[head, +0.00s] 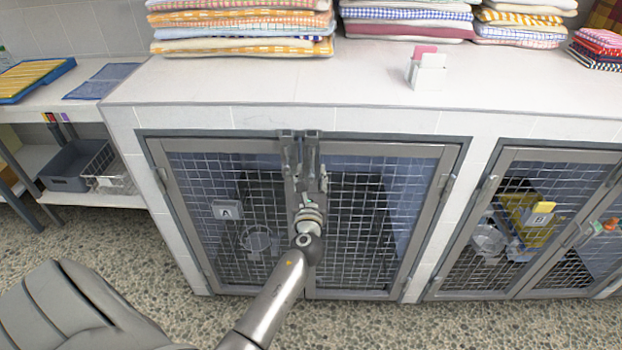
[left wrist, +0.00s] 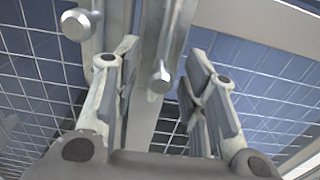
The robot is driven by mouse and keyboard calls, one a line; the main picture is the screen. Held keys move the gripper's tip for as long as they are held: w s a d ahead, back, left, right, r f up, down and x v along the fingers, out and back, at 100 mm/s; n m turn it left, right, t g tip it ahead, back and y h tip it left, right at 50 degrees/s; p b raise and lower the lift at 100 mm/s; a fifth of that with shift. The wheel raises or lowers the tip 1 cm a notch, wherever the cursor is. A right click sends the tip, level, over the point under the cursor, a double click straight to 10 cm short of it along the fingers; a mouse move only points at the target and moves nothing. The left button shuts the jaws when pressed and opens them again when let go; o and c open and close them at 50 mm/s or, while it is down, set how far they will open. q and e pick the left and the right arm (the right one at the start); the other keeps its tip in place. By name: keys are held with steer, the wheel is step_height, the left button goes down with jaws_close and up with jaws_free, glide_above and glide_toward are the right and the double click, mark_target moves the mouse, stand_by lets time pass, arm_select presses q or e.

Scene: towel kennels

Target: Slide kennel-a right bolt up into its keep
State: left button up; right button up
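Kennel-a has two wire-mesh doors in grey metal frames, with an "A" tag (head: 226,210) on its left door. My left gripper (head: 306,172) is in front of the meeting stiles at the doors' upper middle and largely hides the bolts in the head view. In the left wrist view, the left gripper (left wrist: 161,52) is open. The round-ended right bolt (left wrist: 162,82) shows between its fingers, with visible gaps on both sides. A second round-ended bolt (left wrist: 78,24) is outside the left finger. Whether the right bolt's top is in its keep is hidden. My right gripper is not in view.
A tiled counter (head: 220,88) above the kennels carries folded towel stacks (head: 240,25) and a small card holder (head: 428,72). Kennel B's door (head: 545,215) is to the right. A low shelf with a grey bin (head: 70,165) stands left. The speckled floor in front is open.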

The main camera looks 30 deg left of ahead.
mark_target(311, 159)
arm_select(q)
steer(key=shift+c, duration=0.2)
jaws_close()
steer(key=shift+r, duration=0.1)
step_height(311, 159, up, 4)
steer(key=p, duration=0.4)
steer(key=shift+w+f, duration=0.1)
steer(key=shift+f, duration=0.1)
steer(key=shift+c, duration=0.4)
jaws_free()
steer(key=shift+o, duration=0.6)
